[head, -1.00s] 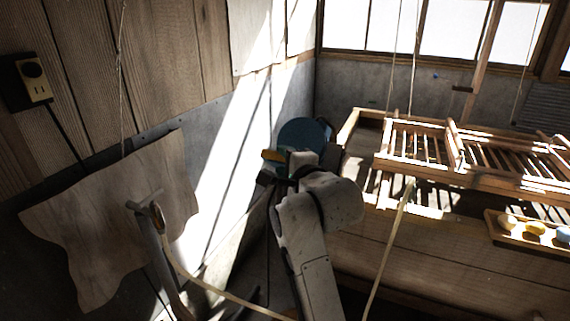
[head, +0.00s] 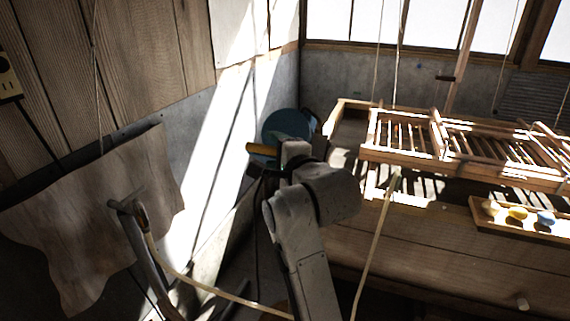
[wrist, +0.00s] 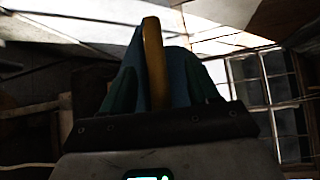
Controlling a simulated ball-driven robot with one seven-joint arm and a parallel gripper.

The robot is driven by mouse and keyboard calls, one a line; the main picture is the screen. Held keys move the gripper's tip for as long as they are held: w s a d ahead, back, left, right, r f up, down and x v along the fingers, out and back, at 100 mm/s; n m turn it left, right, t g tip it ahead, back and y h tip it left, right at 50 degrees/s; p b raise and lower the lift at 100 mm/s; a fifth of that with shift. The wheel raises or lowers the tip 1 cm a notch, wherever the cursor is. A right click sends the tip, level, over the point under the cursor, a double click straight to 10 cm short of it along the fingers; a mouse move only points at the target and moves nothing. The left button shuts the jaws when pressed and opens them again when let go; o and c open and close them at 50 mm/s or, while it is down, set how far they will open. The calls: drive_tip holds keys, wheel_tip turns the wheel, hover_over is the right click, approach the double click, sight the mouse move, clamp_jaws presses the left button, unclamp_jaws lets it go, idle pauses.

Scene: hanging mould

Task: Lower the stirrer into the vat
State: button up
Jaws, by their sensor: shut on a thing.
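My gripper (head: 283,158) is raised in the middle of the head view, left of the vat. It is shut on the stirrer, whose amber handle (head: 262,149) sticks out to the left, with a blue disc (head: 289,128) just behind. In the wrist view the amber handle (wrist: 154,62) stands between the two dark teal fingers (wrist: 160,85), with a blue surface behind it. I cannot tell whether the blue disc is part of the stirrer. The vat (head: 430,232) appears to be the wooden trough at right; its inside is mostly hidden under slatted frames.
Slatted wooden frames (head: 436,128) lie over the trough, with cords hanging above. A small tray (head: 480,218) with several coloured pieces is on its front edge. A draped sheet (head: 90,225) and a curved hose (head: 190,278) are at left.

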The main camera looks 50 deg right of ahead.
drive_tip(key=b+v, duration=0.1)
drive_tip(key=v, duration=0.8)
drive_tip(key=shift+w+a+b, duration=0.2)
drive_tip(key=shift+a+b, duration=0.1)
drive_tip(key=s+a+f+n+g+y, duration=0.25)
drive_tip(key=f+n, duration=0.35)
drive_tip(key=f, duration=0.4)
drive_tip(key=s+a+f+n+g+y, duration=0.15)
drive_tip(key=f+n+g, duration=0.3)
drive_tip(key=f, duration=0.65)
drive_tip(key=s+a+f+n+g+y, duration=0.1)
drive_tip(key=s+a+f+n+g, duration=0.2)
drive_tip(key=s+f+n, duration=0.3)
drive_tip(key=s+a+f+n+g+y, duration=0.1)
drive_tip(key=s+a+f+n+g, duration=0.3)
drive_tip(key=s+f+n, duration=0.3)
drive_tip(key=s+f, duration=0.5)
drive_tip(key=shift+s+a, duration=0.25)
drive_tip(key=shift+s, duration=0.1)
drive_tip(key=shift+f, duration=0.15)
